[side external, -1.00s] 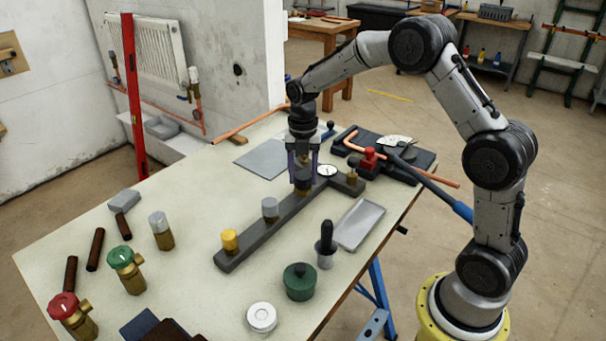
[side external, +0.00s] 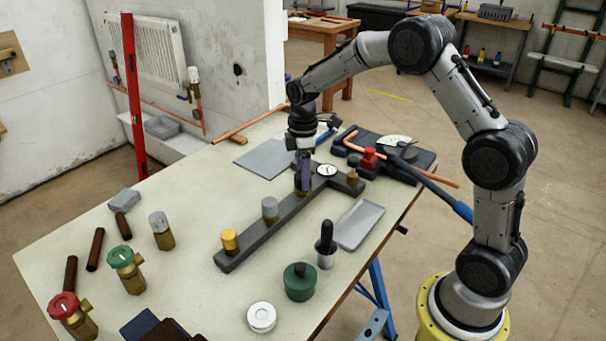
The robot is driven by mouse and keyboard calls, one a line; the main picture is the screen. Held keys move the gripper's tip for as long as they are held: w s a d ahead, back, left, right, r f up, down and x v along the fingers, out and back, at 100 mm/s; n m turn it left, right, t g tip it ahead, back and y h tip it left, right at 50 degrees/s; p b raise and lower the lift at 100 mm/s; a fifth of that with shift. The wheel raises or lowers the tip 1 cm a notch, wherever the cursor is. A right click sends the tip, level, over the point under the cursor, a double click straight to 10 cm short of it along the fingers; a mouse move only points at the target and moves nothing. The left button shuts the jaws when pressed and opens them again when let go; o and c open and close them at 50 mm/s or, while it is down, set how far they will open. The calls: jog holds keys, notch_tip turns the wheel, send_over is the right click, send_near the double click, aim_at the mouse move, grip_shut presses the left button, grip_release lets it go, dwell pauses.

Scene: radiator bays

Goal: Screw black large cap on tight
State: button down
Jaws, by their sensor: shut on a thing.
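My gripper (side external: 304,178) points straight down over the far part of a dark grey bar (side external: 262,236) on the bench. It is shut on the black large cap (side external: 299,183), at a brass fitting on the bar. The fingers show nearly edge-on and hide most of the cap, so I cannot tell how far down it sits. On the same bar, a grey cap (side external: 270,205) and a yellow cap (side external: 230,237) sit on their own fittings nearer the front left.
A grey tray (side external: 360,225), a green lidded pot (side external: 300,282) and a black-handled tool in a cup (side external: 326,245) stand to the right. Valves stand at front left.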

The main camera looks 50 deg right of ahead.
jog(key=m, duration=1.2)
jog(key=shift+m, duration=0.4)
jog(key=shift+c, duration=2.2)
grip_release()
